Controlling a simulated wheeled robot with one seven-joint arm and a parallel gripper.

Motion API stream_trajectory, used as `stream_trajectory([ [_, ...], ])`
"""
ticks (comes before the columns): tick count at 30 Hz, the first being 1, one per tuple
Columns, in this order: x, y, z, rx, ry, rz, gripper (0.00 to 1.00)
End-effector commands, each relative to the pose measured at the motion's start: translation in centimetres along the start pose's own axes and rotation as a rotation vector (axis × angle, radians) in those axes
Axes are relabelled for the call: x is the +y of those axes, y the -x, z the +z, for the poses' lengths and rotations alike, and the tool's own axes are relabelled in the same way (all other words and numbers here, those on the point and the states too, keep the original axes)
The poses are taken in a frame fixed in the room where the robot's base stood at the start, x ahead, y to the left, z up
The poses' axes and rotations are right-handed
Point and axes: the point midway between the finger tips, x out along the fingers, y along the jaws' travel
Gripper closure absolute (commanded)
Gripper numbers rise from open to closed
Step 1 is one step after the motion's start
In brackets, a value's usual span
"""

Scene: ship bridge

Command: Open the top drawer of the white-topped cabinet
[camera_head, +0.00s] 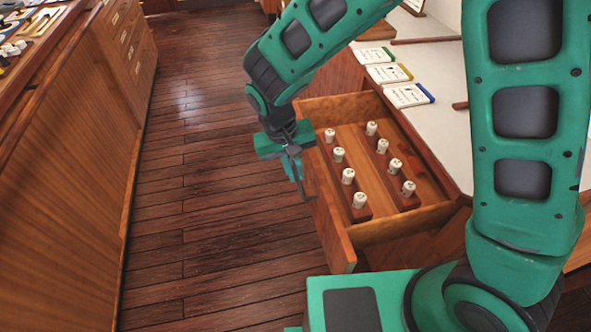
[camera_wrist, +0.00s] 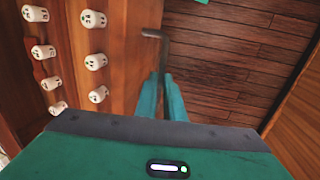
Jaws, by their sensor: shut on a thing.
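The cabinet with the white top (camera_head: 445,75) stands at the right in the head view. Its top drawer (camera_head: 332,222) is pulled well out, and its inside shows. The drawer front also shows in the wrist view (camera_wrist: 130,62). My gripper (camera_head: 299,180) is at the outer side of the drawer front. In the wrist view my two fingers (camera_wrist: 161,88) are close together on the dark bar handle (camera_wrist: 157,36), whose bent end sticks out beyond them. The grasped part of the handle is hidden between the fingers.
Several small white marked pieces (camera_head: 347,176) stand upright on two wooden strips in the drawer. Booklets (camera_head: 408,95) lie on the white top. A wooden console (camera_head: 70,170) stands at the left. The plank floor (camera_head: 205,200) between is clear.

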Motion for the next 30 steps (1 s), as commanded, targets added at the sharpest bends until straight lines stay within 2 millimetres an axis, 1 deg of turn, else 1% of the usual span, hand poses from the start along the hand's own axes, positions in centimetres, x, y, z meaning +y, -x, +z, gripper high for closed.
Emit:
stream_trajectory([
  [5, 0.1, 0.1, -0.3, 0.006, -0.004, -0.003, 1.0],
  [6, 0.1, 0.1, -0.3, 0.007, -0.004, -0.003, 0.84],
  [14, 0.1, 0.1, -0.2, 0.005, -0.004, -0.002, 0.84],
  [17, 0.1, 0.3, -0.2, 0.005, -0.003, -0.002, 0.84],
  [20, 0.1, 1.3, -0.2, 0.006, -0.003, -0.002, 0.84],
  [22, 0.1, 2.4, -0.2, 0.007, -0.003, -0.003, 0.84],
  [30, 0.1, 7.5, -0.3, 0.008, -0.004, -0.004, 0.84],
])
